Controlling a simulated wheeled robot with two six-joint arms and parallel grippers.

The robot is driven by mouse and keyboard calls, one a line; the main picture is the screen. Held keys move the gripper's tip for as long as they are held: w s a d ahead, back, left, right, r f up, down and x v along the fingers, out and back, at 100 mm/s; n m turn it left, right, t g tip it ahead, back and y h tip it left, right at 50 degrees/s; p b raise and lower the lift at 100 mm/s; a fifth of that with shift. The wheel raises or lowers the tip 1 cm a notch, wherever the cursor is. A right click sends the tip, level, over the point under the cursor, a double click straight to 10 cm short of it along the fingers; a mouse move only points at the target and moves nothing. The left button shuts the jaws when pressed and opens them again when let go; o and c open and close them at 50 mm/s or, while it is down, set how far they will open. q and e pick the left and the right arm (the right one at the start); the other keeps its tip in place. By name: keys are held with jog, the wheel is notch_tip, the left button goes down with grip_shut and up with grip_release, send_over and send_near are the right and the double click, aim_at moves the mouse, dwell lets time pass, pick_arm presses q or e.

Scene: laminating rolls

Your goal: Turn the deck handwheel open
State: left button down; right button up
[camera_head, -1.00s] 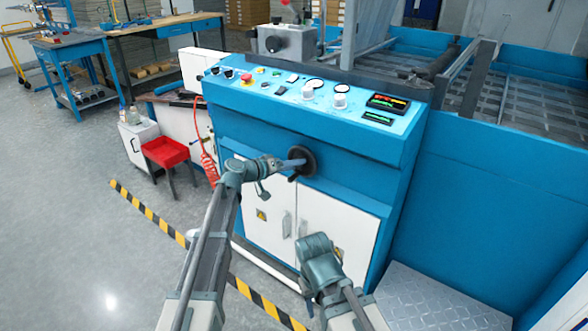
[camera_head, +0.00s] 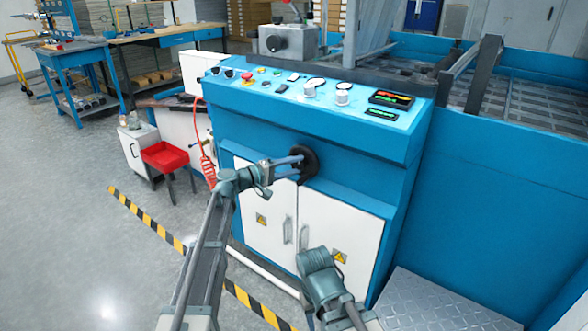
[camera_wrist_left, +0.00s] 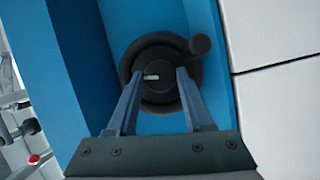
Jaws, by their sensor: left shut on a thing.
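The deck handwheel (camera_head: 310,164) is a black round wheel on the blue front of the machine, above the white cabinet doors. In the left wrist view the handwheel (camera_wrist_left: 160,39) fills the middle, with a small knob (camera_wrist_left: 200,44) on its rim at the upper right. My left gripper (camera_head: 297,160) reaches it from the left. In the left wrist view the two fingers of my left gripper (camera_wrist_left: 158,78) lie on either side of the dark hub, shut on it. A short pale mark shows on the hub between them. My right arm is low in the head view, its fingers not visible.
The control panel (camera_head: 318,95) with knobs and a red button slopes above the handwheel. White cabinet doors (camera_head: 335,225) stand below. A red tray (camera_head: 165,156) is at the left. A metal tread plate (camera_head: 440,305) lies at the lower right.

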pick_arm(q)
jog(key=shift+s, duration=0.1)
dwell(0.4)
jog(key=shift+c, duration=1.5)
grip_release()
jog(key=f+v, duration=0.1)
jog(key=v, duration=1.2)
jog(key=shift+a+r+p, duration=0.35)
jog(key=shift+r, duration=0.1)
jog(key=shift+s, duration=0.15)
